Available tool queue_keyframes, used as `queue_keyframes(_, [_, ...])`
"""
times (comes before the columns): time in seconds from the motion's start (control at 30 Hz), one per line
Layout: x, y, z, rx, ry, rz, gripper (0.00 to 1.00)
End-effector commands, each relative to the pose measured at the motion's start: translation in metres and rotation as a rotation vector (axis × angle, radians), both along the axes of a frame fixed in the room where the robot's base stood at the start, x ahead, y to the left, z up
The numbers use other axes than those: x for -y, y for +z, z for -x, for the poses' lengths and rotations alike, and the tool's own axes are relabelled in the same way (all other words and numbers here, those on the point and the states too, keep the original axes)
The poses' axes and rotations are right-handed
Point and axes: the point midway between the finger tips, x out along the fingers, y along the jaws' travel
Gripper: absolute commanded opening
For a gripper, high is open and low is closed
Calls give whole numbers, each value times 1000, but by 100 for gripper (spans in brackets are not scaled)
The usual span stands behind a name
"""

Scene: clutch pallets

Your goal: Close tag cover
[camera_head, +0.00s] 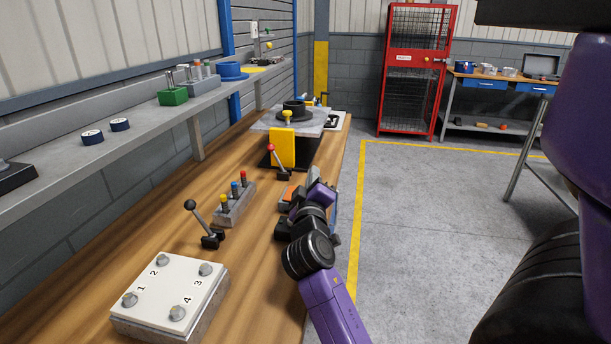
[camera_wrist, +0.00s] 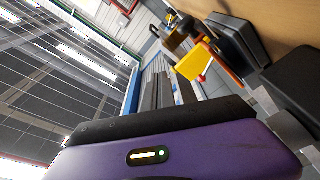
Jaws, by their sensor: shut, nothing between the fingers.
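No part is clearly labelled as the tag cover. A yellow panel (camera_head: 283,148) stands upright at the front of a dark stand on the bench, and it also shows in the wrist view (camera_wrist: 193,61). A small orange item (camera_head: 289,194) lies on the bench close to my gripper, partly hidden by it; whether it has a cover I cannot tell. My gripper (camera_head: 317,187) is shut and empty over the right edge of the bench, nearer than the yellow panel and apart from it. Its fingertips are hard to make out in both views.
A red-knobbed lever (camera_head: 277,164) stands before the yellow panel. A button box (camera_head: 233,205), a black-knobbed lever (camera_head: 205,227) and a numbered white plate (camera_head: 170,292) stand to the left. A shelf (camera_head: 135,135) runs along the wall. The floor right of the bench is clear.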

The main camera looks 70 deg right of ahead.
Motion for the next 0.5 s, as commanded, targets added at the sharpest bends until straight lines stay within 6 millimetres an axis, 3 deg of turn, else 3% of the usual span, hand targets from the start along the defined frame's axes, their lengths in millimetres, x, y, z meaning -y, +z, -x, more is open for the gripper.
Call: queue_keyframes(0.5, [1, -16, 12, -1, 0, 0, 0])
